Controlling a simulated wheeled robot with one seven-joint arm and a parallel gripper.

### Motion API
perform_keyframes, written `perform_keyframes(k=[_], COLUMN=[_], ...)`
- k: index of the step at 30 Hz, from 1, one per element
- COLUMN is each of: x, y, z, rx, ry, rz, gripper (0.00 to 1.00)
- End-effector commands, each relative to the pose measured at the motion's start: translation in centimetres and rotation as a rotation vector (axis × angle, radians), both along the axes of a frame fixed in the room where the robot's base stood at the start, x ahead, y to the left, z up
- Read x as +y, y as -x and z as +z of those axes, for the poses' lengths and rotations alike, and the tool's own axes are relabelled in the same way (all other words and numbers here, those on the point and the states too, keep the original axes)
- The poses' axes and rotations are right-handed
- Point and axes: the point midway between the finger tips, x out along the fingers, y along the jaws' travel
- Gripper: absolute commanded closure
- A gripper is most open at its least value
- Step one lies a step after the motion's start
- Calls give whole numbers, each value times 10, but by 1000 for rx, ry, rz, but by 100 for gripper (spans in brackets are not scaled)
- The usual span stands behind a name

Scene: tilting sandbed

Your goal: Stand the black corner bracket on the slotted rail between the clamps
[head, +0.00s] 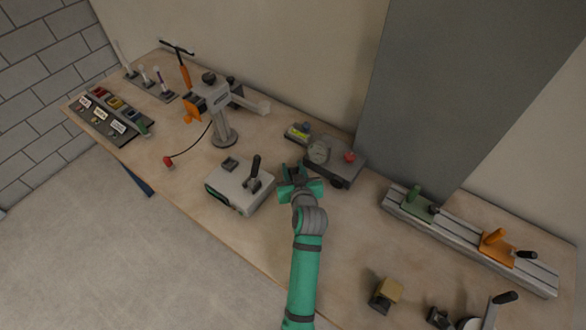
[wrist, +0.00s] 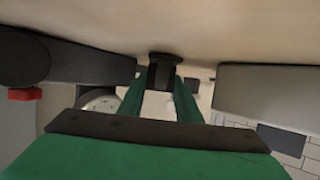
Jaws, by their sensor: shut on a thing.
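My gripper (head: 298,182) is over the middle of the bench, between a pale box and a dark gauge box. It is shut on a small black piece, which looks like the corner bracket (wrist: 162,73); in the wrist view it sits between the green fingers, close to the bench top. In the head view the fingers and arm largely hide it. The slotted rail (head: 460,240) lies along the right back of the bench, well away from my gripper. A green clamp (head: 413,202) is on its left part and an orange clamp (head: 497,247) towards its right, with bare rail between.
The pale box (head: 232,188) with a black lever stands close left of my gripper. The gauge box (head: 338,160) with a red knob stands close right, behind. A black block with a tan top (head: 386,292) lies front right. Bench between gripper and rail is clear.

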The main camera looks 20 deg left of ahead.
Motion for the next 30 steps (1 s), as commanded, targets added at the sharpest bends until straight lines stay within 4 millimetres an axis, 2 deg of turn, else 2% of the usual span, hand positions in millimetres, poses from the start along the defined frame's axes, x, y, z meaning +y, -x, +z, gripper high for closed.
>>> perform_keyframes(k=[6, 7, 8, 19, 23, 30], x=[0, 0, 0, 1, -5, -24], y=[0, 0, 0, 0, 13, 52], z=[-3, -3, -3, 2, 5, 24], rx=[1, 1, 1, -1, 0, 0], ry=[0, 0, 0, 0, 0, -1], rz=[0, 0, 0, 1, 0, 0], gripper=[93, 67, 62, 62, 62, 62])
